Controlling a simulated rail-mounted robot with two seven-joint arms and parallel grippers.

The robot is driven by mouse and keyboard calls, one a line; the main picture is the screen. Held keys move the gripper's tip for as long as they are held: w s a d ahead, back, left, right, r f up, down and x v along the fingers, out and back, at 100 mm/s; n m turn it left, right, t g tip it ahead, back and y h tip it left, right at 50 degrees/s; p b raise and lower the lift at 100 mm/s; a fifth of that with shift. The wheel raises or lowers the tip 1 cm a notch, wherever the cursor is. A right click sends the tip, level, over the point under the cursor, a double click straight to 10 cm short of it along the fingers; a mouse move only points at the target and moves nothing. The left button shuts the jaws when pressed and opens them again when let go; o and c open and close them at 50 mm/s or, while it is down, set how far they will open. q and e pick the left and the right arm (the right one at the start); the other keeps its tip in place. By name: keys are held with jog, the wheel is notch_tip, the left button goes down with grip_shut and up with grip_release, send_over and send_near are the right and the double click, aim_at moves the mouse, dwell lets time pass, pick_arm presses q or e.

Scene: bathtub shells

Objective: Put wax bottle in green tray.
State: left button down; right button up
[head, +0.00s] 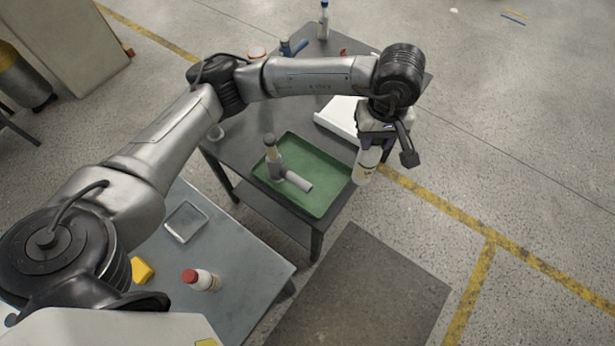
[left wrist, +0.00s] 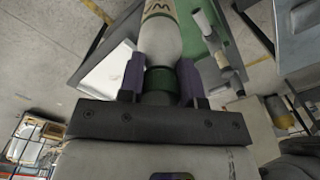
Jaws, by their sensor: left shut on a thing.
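The wax bottle (head: 367,166) is pale with a dark-lettered label. It hangs below my left gripper (head: 371,142), by the right edge of the green tray in the head view; its height over the tray is hard to tell. In the left wrist view my left gripper (left wrist: 160,78) is shut around the green neck end of the bottle (left wrist: 161,38), between two purple-grey fingers. The green tray (head: 325,164) lies on the dark table and holds a grey upright piece with a tan top and a grey cylinder. My right gripper is not in view.
A white open box (head: 338,117) lies behind the tray, close to my arm. The tray's right half is clear.

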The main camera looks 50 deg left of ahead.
pick_arm(q)
jog(key=f+n, duration=0.1)
jog(key=n, duration=0.2)
jog(key=w+f+n+b, duration=0.1)
jog(key=f+n, duration=0.1)
jog(key=n, duration=0.2)
jog(key=f+n+b, duration=0.1)
jog(key=f+n, duration=0.1)
jog(key=n, duration=0.2)
jog(key=shift+w, duration=0.3)
jog(key=a+f+n+b, duration=0.2)
jog(key=a+f+n, duration=0.4)
jog(key=f+n, duration=0.2)
jog(key=a+f+n+b, duration=0.1)
jog(key=a+f+n, duration=0.6)
jog(key=f+n, duration=0.2)
jog(key=shift+w+f+b, duration=0.15)
jog(key=shift+f+b, duration=0.25)
jog(key=shift+f, duration=0.45)
jog(key=c, duration=0.8)
grip_release()
